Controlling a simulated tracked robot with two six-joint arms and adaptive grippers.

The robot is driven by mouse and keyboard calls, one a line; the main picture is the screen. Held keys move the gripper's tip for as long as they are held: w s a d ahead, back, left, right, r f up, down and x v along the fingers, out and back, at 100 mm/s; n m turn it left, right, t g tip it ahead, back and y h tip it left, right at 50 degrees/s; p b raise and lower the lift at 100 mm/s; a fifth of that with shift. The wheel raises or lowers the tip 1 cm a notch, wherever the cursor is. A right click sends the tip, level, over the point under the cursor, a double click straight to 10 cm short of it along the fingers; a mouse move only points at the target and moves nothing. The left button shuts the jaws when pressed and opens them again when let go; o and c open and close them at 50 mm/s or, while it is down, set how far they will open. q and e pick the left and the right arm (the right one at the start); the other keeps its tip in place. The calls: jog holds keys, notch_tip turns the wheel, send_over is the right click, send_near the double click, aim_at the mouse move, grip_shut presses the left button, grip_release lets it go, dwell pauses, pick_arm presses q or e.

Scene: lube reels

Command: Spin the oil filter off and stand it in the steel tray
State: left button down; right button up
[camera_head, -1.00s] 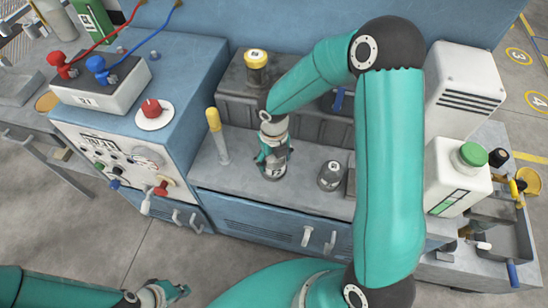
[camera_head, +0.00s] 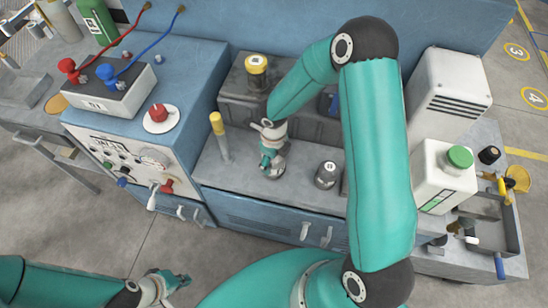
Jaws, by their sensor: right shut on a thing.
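A flat grey metal tray, possibly the steel tray (camera_head: 30,92), lies at the far left; a deeper grey metal tray (camera_head: 512,230) is at the right. My left gripper (camera_head: 180,283) is low in the picture, away from the bench, and looks open and empty.
A grey canister with a pale top (camera_head: 327,174) stands right of the gripper. A yellow-handled tool (camera_head: 219,135) stands to its left, a yellow-capped cylinder (camera_head: 257,72) behind. A green-capped white jug (camera_head: 443,175) is at the right. The control cabinet (camera_head: 130,150) is at the left.

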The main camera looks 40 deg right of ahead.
jog(key=o, duration=1.2)
jog(key=shift+f, duration=0.15)
jog(key=shift+o, duration=1.1)
